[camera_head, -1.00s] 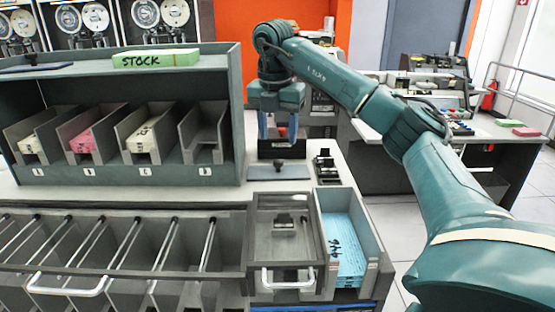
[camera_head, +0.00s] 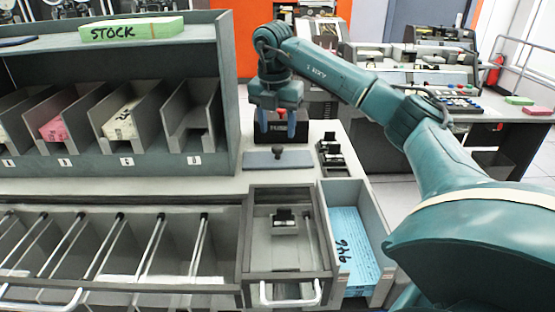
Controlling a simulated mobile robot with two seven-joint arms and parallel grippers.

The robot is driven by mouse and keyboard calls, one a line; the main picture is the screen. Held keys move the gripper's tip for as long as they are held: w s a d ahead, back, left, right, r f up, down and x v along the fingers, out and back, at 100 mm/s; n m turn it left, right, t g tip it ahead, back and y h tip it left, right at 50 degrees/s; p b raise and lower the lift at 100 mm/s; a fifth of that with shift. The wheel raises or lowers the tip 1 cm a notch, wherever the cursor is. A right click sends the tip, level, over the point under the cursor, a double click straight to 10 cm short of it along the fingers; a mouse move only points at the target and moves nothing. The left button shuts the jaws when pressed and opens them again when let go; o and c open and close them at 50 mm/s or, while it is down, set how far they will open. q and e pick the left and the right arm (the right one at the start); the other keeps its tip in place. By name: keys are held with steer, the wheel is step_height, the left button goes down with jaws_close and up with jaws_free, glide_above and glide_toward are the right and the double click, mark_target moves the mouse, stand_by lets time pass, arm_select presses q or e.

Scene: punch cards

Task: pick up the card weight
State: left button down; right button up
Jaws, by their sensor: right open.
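A small grey block with a black top (camera_head: 284,223) sits inside the grey drawer (camera_head: 258,255). My left gripper is not in view.
A dark box with a red top (camera_head: 283,148) stands behind my fingers. Black devices (camera_head: 333,157) sit right of the plate. A shelf unit (camera_head: 226,120) with card bins stands at left. A tray (camera_head: 372,215) holds blue cards (camera_head: 352,240).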

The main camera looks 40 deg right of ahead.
mark_target(277, 147)
steer(key=f, duration=0.2)
steer(key=f+p, duration=0.1)
steer(key=f, duration=0.2)
steer(key=shift+w+d+f, duration=0.2)
steer(key=shift+f, duration=0.15)
steer(key=shift+r, duration=0.1)
jaws_close()
